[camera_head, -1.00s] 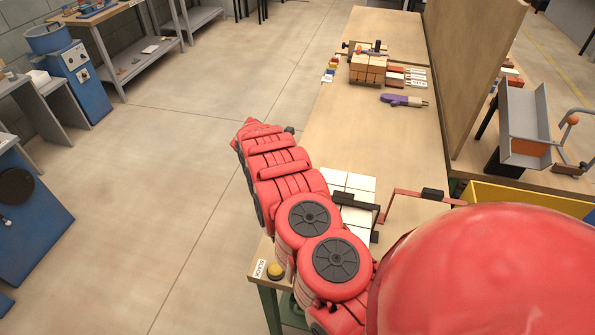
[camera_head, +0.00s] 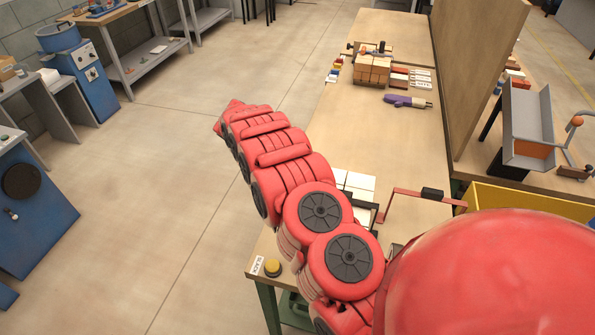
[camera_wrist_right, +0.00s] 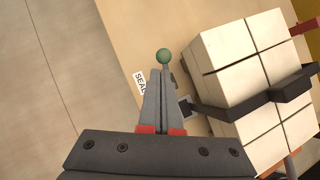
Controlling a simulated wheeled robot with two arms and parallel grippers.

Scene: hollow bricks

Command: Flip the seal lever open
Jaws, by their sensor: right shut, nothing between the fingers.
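In the right wrist view, a green ball knob (camera_wrist_right: 164,56) shows just beyond the tips of my right gripper (camera_wrist_right: 158,72). It looks like the end of the seal lever; the rest of the lever is hidden, and I cannot tell whether the tips touch the knob. My right gripper is shut and empty. A white label, partly covered by a finger, starts with "SEA" (camera_wrist_right: 140,83). A small dark plate (camera_wrist_right: 187,105) lies right of the fingers. My right gripper is hidden in the head view, and my left gripper is in no view.
White bricks (camera_wrist_right: 238,45) with a black band (camera_wrist_right: 240,108) stand close right of the gripper. In the head view, a red-framed handle (camera_head: 408,193), a yellow bin (camera_head: 530,200) and a yellow button (camera_head: 273,267) are near my red arm. The mid-bench is clear.

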